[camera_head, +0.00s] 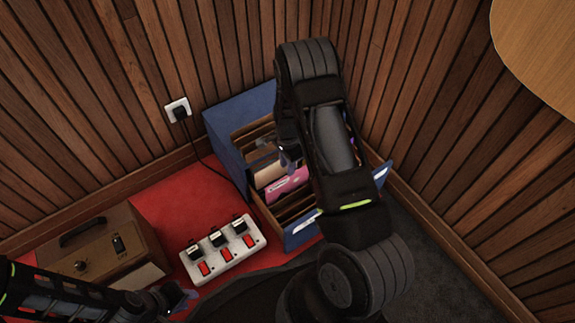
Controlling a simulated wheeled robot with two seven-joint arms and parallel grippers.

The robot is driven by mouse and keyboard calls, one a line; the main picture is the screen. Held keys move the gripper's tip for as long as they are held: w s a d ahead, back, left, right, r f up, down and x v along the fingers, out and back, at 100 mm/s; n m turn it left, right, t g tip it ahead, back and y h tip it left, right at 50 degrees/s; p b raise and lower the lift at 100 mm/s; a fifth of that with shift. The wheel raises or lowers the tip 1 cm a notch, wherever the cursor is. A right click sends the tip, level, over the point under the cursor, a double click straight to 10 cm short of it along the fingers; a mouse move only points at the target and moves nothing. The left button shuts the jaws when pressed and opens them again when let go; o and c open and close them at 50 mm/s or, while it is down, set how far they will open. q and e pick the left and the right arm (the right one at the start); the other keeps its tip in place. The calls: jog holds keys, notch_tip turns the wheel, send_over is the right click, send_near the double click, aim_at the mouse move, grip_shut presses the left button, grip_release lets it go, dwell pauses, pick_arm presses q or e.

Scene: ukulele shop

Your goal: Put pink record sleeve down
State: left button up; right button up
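The pink record sleeve (286,186) shows inside the blue record crate (232,116), among other sleeves. It looks tilted, and its right part is hidden behind my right arm. My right gripper (289,157) is just above the sleeve's upper edge. I cannot tell whether its fingers touch the sleeve or how far apart they are. My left gripper (178,297) is low in the picture, in front of the power strip and away from the crate. Its finger spacing is not clear.
A white power strip (252,238) with red switches lies on the red mat (182,192). A brown case (95,255) stands at the left. A cable runs from the wall socket (178,109) towards the crate. Wooden walls close off the corner behind. A round wooden top (540,45) is upper right.

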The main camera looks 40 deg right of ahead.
dwell(0.5)
jog(key=s+a+n+y, duration=0.1)
jog(key=s+a+n, duration=0.4)
jog(key=a, duration=0.4)
jog(key=s+a+n+y, duration=0.1)
jog(key=s+a+n, duration=0.4)
jog(key=s+a, duration=0.2)
jog(key=s+a+n+t+y, duration=0.1)
jog(key=s+a+n, duration=0.5)
jog(key=a, duration=0.6)
jog(key=shift+s+r+y, duration=0.15)
jog(key=shift+s+y, duration=0.25)
jog(key=shift+s, duration=0.15)
